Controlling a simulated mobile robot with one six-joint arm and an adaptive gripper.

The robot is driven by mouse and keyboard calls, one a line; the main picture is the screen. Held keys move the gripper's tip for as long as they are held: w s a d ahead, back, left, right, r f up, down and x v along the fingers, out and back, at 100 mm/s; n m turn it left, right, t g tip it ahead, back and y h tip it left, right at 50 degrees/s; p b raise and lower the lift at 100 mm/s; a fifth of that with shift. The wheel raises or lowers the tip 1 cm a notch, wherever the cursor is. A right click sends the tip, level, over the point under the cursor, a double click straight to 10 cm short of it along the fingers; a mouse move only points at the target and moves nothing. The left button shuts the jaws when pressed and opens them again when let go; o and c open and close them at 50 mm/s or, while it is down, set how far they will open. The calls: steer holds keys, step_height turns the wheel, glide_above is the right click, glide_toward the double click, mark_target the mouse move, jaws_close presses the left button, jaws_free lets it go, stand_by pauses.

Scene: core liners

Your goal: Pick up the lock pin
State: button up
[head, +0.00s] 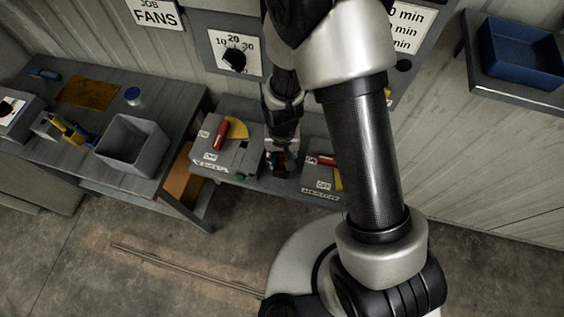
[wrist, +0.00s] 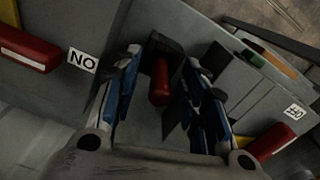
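A small red cylinder (wrist: 159,82), which looks like the lock pin, shows between my fingers in the wrist view, with a dark piece at its far end. My gripper (wrist: 160,95) has its blue-sided fingers apart on either side of it, with a gap to the left finger. Whether the right finger touches it I cannot tell. In the head view my gripper (head: 280,164) points down between two grey switch boxes, low over the bench, and mostly hides the pin there.
The left switch box (head: 230,157) has a red lever and yellow plate. The right switch box (head: 318,184) stands close on the other side, with another red lever (head: 327,161). A grey open bin (head: 133,158) is on the left table. A blue tray (head: 520,62) sits at upper right.

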steer(key=shift+c, duration=0.2)
jaws_close()
stand_by(0.4)
